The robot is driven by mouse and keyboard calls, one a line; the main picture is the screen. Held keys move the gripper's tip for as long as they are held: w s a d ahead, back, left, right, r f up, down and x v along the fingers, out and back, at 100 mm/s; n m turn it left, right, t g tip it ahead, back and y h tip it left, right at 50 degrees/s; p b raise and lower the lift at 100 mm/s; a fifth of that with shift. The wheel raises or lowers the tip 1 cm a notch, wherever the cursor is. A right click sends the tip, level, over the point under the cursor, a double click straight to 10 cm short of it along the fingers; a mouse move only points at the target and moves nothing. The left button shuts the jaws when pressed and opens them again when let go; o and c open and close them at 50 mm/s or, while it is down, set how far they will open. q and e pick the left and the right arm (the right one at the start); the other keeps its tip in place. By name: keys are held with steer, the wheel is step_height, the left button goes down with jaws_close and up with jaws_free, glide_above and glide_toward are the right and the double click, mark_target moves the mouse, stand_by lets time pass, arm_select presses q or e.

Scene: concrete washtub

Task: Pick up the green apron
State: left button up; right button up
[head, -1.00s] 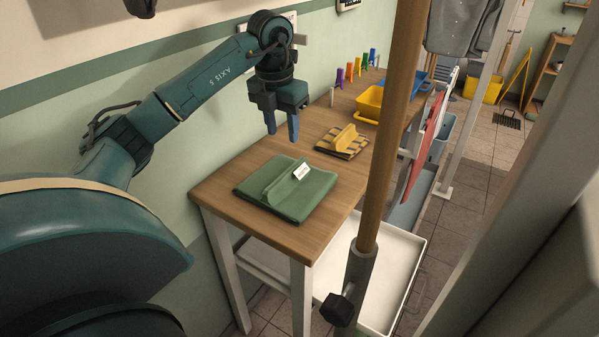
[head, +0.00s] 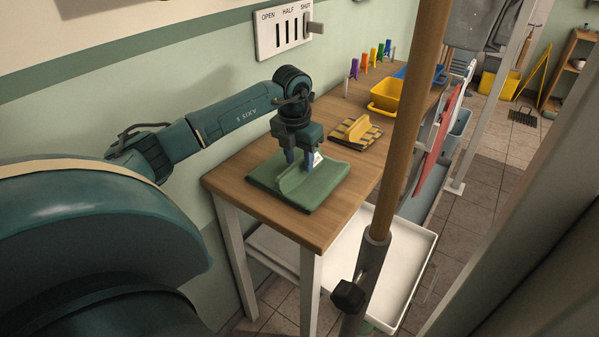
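The green apron (head: 314,192) lies folded on the near end of the wooden table, with a raised fold along its middle and a white tag (head: 317,159) partly hidden by my gripper. My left gripper (head: 299,168) points down over the apron's raised fold. Its two blue fingers are apart, with the tips at the fold. I cannot tell whether the tips touch the cloth. My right gripper is not in view.
A yellow striped folded cloth (head: 356,132) lies just behind the apron on the table (head: 235,178). Yellow (head: 385,95) and blue bins and coloured clips stand farther back. A wooden pole (head: 412,110) rises right of the table, above a white tray (head: 405,270).

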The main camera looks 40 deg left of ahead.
arm_select(q)
steer(key=shift+c, duration=0.4)
jaws_close()
steer(key=shift+r, duration=0.1)
